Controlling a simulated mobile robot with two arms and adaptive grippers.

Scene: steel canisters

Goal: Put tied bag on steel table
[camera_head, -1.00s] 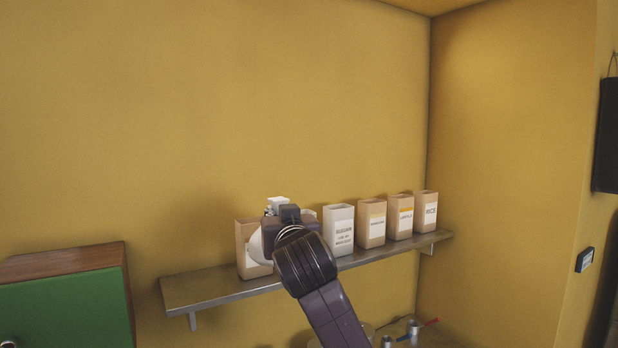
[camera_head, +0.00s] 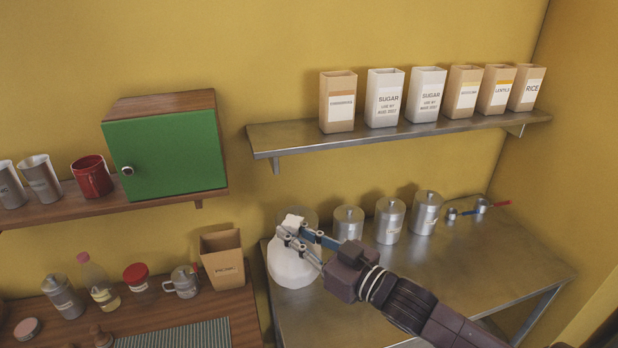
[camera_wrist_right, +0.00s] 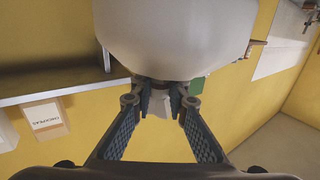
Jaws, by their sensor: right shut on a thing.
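The tied bag (camera_head: 292,268) is white and round with a knotted top. My right gripper (camera_head: 303,240) is shut on its knot, and the bag hangs upright below the fingers. In the right wrist view the bag (camera_wrist_right: 175,38) fills the top middle, with its knot between the fingertips (camera_wrist_right: 160,98). The steel table (camera_head: 470,265) stands below the wall shelf. The bag is at the table's left end in the head view; I cannot tell if it touches the top. The left gripper is not in view.
Steel canisters (camera_head: 389,222) line the table's back, one partly hidden behind the bag. Measuring cups (camera_head: 482,206) lie at the back right. A steel shelf (camera_head: 400,134) with paper bags hangs above. A wooden counter (camera_head: 245,318) is left. The table's middle and front are clear.

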